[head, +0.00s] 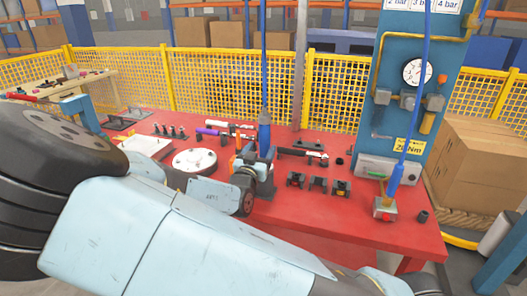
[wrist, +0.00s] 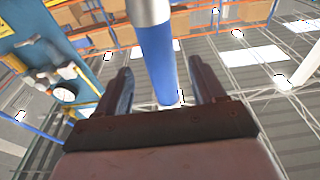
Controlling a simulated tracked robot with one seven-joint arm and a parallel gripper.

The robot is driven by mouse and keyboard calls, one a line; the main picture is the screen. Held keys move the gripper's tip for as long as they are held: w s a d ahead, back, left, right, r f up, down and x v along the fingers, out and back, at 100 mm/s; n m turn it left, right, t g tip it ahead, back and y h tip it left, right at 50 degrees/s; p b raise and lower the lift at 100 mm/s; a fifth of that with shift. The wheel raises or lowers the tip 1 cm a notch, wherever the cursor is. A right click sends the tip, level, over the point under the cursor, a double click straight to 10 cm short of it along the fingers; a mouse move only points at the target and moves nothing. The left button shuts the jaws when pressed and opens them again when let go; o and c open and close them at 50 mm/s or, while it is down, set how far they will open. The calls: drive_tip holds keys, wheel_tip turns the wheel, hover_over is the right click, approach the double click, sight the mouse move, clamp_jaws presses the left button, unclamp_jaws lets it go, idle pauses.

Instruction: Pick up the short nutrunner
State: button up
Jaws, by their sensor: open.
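A blue upright tool (head: 265,136) hangs on a blue line over the middle of the red table; it looks like a nutrunner, but its name cannot be read. My gripper (head: 261,158) is beside its lower part, partly hidden by my wrist. In the wrist view my gripper (wrist: 161,72) is open. A blue cylinder with a silver end (wrist: 157,55), seemingly the same tool, shows between the fingers with gaps on both sides. A second blue tool (head: 396,178) hangs on a blue hose at the right, its tip by a grey box.
The red table (head: 310,214) bears a round white plate (head: 194,161), purple-handled tools (head: 212,132), a black tool (head: 303,153) and small black blocks (head: 318,185). A blue gauge panel (head: 408,105) stands at the right. Yellow mesh fencing (head: 215,80) runs behind.

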drive_tip(key=shift+f+x, duration=0.15)
drive_tip(key=shift+x, duration=0.9)
drive_tip(key=shift+f+x, duration=0.2)
drive_tip(key=shift+x, duration=0.85)
drive_tip(key=shift+f+x, duration=0.15)
drive_tip(key=shift+x, duration=0.9)
drive_tip(key=shift+w, duration=0.1)
clamp_jaws()
drive_tip(key=shift+r, duration=0.15)
